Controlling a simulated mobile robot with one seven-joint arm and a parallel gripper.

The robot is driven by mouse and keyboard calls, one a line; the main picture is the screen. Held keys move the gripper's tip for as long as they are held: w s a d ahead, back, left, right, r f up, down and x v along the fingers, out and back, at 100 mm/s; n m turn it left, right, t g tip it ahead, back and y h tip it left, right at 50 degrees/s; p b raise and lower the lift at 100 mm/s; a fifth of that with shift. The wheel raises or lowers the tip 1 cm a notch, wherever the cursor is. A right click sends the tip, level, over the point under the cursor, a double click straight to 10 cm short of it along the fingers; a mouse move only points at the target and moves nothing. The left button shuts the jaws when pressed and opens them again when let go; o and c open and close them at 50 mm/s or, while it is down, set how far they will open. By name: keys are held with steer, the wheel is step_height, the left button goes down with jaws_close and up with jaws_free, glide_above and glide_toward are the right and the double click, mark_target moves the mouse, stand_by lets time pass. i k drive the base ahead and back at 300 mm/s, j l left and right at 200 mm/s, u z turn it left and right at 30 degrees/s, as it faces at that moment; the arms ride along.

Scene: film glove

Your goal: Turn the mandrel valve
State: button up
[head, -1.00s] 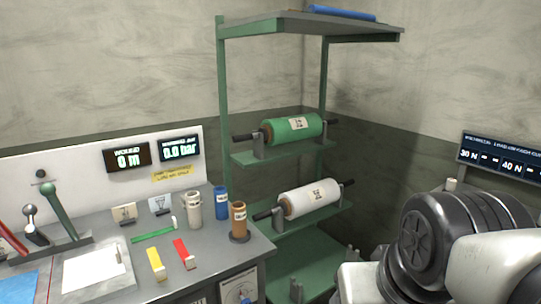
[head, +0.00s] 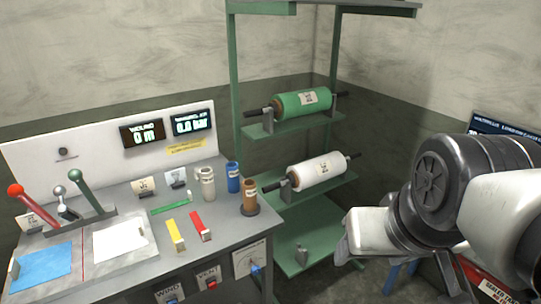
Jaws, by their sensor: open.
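The mandrel air display (head: 190,122) on the back panel reads 0.0 bar. My gripper (head: 346,252) is open and empty, to the right of the gauge and apart from it, with its fingers partly hidden.
Plates labelled WIND (head: 168,294) and VENT (head: 208,278) are low on the desk front. Red, silver and green levers (head: 85,190) stand on the desk. A green rack (head: 300,225) behind holds a green roll (head: 302,102) and a white roll (head: 315,170).

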mark_target(255, 269)
steer(key=u, duration=0.65)
steer(key=i+j+u, duration=0.25)
steer(key=j, duration=0.35)
steer(key=i+j+u, duration=0.2)
steer(key=i+j, duration=0.3)
steer(key=k+l+z, duration=0.1)
steer(key=l, duration=0.15)
